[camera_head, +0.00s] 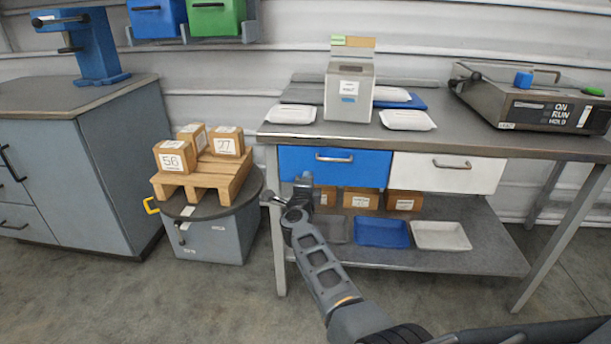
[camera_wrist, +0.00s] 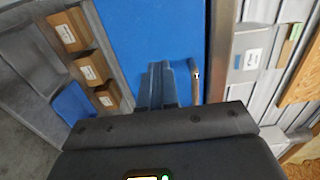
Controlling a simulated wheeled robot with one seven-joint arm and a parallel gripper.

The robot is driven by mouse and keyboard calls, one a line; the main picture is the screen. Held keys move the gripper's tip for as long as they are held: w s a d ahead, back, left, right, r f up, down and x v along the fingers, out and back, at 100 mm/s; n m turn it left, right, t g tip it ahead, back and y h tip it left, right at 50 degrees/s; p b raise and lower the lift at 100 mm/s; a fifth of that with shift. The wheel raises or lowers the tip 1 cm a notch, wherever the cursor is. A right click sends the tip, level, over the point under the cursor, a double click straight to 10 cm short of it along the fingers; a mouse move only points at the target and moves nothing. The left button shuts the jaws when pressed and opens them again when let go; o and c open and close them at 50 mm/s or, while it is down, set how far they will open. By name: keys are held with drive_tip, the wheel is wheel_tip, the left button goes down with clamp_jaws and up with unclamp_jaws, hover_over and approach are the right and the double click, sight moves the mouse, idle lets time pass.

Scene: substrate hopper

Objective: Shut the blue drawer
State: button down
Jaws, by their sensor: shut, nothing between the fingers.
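The blue drawer (camera_head: 300,162) hangs under the left half of the workbench top and carries a metal bar handle (camera_head: 334,157). Its front looks about level with the white drawer beside it, and no drawer inside shows. My gripper (camera_head: 304,182) is in front of the lower left part of the blue front. In the wrist view the blue drawer front (camera_wrist: 150,30) fills the upper middle. My gripper's fingers (camera_wrist: 157,72) are shut and empty, pointing at the blue face beside the handle (camera_wrist: 194,82). I cannot tell if they touch it.
The white drawer (camera_head: 447,180) is right of the blue one. The workbench top (camera_head: 450,140) overhangs both. Small boxes (camera_head: 361,199) and a blue tray (camera_head: 382,233) sit on the lower shelf. A pallet with numbered boxes (camera_head: 203,180) stands on a round stand to the left.

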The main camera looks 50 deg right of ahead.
drive_tip(key=p+v, duration=0.3)
drive_tip(key=v, duration=0.6)
drive_tip(key=shift+a, duration=0.2)
drive_tip(key=shift+s+f, duration=0.1)
drive_tip(key=shift+s, duration=0.1)
drive_tip(key=s+a+r+n+t+y+p, duration=0.1)
drive_tip(key=s+a+n+t+y, duration=0.2)
drive_tip(key=s+n, duration=0.45)
drive_tip(key=s+a+r+n+t+y+p, duration=0.25)
drive_tip(key=s+a+n, duration=0.25)
drive_tip(key=s, duration=0.6)
drive_tip(key=s+a+r+n+t+y+p, duration=0.1)
drive_tip(key=s+a+n+t+y, duration=0.15)
drive_tip(key=s+a+n, duration=0.5)
drive_tip(key=s+a+r+n+g+y+p, duration=0.1)
drive_tip(key=s+a+r+n+g+y, duration=0.1)
drive_tip(key=s+r, duration=0.5)
drive_tip(key=s+a+r+n+g+y+p, duration=0.2)
drive_tip(key=s+a+r+n+y, duration=0.2)
drive_tip(key=s, duration=1)
drive_tip(key=a+r+n, duration=0.2)
drive_tip(key=a, duration=0.2)
drive_tip(key=shift+r, duration=0.4)
drive_tip(key=shift+a, duration=0.1)
